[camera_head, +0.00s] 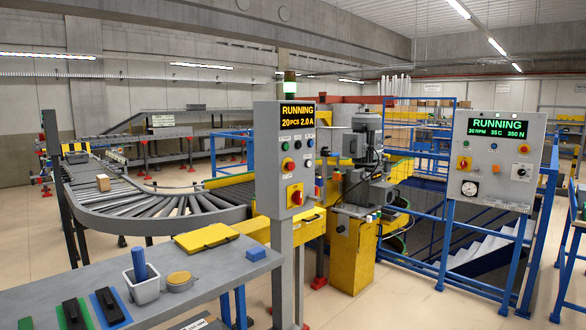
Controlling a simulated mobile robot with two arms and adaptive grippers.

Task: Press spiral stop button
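Two grey control panels show in the head view. The nearer panel (270,165) stands on a post near the middle, and its screen (297,116) reads RUNNING, 20 PCS, 2.0 A. It has a red round button (288,164), smaller buttons and a red-and-yellow switch (295,195). The right panel (487,207) is on a blue frame, and its screen (495,127) reads RUNNING, 30 RPM, 35 C, 350 N. The small labels are unreadable, so I cannot tell which is the spiral stop. Neither gripper is in view.
A grey workbench (215,270) with a yellow case (206,237) and a cup (141,286) fills the lower left. A yellow-based machine (352,255) and blue railings stand between the panels. Floor is open at lower right.

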